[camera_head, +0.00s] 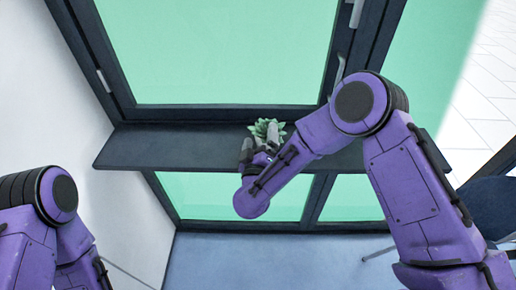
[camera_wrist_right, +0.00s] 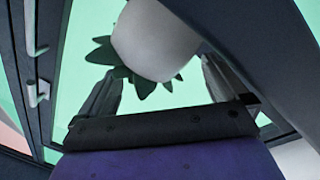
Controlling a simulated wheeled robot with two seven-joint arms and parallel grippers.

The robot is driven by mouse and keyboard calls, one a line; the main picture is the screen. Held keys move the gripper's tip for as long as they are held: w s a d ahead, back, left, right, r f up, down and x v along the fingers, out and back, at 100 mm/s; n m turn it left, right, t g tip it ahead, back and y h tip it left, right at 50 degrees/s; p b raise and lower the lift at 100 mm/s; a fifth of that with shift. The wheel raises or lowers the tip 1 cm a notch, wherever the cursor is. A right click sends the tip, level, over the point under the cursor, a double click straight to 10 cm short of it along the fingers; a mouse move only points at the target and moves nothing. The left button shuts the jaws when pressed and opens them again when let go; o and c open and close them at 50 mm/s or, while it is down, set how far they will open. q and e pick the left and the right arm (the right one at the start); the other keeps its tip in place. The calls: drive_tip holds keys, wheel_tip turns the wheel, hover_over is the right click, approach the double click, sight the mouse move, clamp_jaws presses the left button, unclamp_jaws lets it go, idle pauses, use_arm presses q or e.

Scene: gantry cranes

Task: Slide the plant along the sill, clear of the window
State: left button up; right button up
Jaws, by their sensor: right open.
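The plant has spiky green leaves (camera_head: 266,127) and stands on the dark window sill (camera_head: 165,148), in front of the window (camera_head: 215,50). In the right wrist view its pale rounded pot (camera_wrist_right: 153,40) shows, with dark leaves (camera_wrist_right: 108,53) around it. My right gripper (camera_head: 259,142) is open at the plant, on the near side. In the wrist view its two fingers (camera_wrist_right: 160,68) stand apart, one on each side of the pot's line; I cannot tell whether either touches it. In the head view the gripper hides the pot. My left gripper is out of view; only my left arm shows at lower left.
The sill is bare to the left of the plant, up to the white wall (camera_head: 50,90). Window handles (camera_head: 338,72) are on the frame at right. A dark chair (camera_head: 490,205) stands at far right. Lower panes (camera_head: 290,195) lie below the sill.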

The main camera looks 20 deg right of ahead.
drive_tip(key=shift+x, duration=0.95)
drive_tip(key=c, duration=0.9)
drive_tip(key=shift+d, duration=0.1)
